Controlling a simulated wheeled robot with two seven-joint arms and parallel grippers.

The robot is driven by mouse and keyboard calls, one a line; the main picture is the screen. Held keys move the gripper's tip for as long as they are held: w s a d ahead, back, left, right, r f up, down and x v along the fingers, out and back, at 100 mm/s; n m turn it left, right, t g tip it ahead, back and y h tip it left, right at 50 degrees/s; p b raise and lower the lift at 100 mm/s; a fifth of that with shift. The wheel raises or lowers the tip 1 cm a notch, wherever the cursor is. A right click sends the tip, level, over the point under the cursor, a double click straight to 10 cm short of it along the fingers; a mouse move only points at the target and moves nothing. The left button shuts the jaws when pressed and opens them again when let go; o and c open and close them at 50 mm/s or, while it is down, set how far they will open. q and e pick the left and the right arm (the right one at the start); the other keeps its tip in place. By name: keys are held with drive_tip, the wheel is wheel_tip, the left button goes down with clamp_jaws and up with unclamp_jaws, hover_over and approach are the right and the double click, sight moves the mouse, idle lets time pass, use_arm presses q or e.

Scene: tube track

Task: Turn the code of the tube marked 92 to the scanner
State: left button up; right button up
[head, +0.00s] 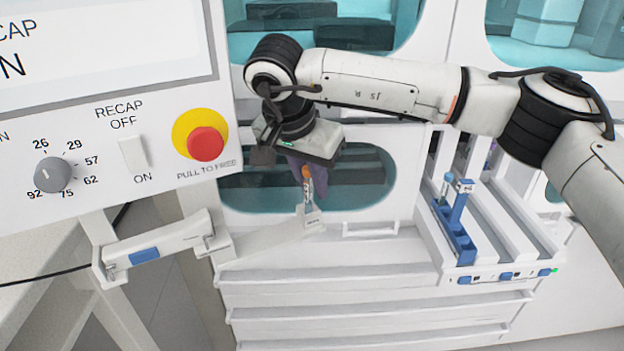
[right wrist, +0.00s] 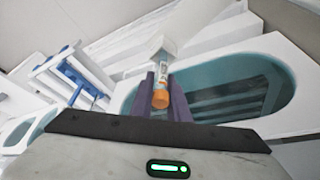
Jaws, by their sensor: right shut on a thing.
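My right gripper (head: 306,168) is shut on an orange-capped tube (head: 308,185), which hangs upright between its dark purple fingers. The right wrist view also shows the tube (right wrist: 162,76), with the orange cap toward the camera and a pale printed label on its side. I cannot read its number or tell which way its code faces. The tube's lower end is at a small white holder (head: 313,219) at the end of a white track; I cannot tell if it is seated. I cannot make out which part is the scanner. My left gripper is not in view.
A control panel (head: 110,195) with a numbered knob (head: 52,174) and a red button (head: 206,144) stands at left. A white bar with a blue patch (head: 145,256) is below it. At right, a white rack (head: 500,215) bears a blue carrier (head: 455,238). White ledges (head: 380,299) lie below.

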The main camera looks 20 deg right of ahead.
drive_tip(key=shift+m, duration=0.4)
drive_tip(key=shift+s+m+g, duration=0.1)
drive_tip(key=shift+m+g, duration=0.2)
drive_tip(key=shift+d+m+h, duration=0.1)
drive_tip(key=shift+m+h, duration=0.2)
drive_tip(key=shift+f, duration=0.1)
drive_tip(key=shift+f, duration=0.15)
drive_tip(key=o, duration=0.9)
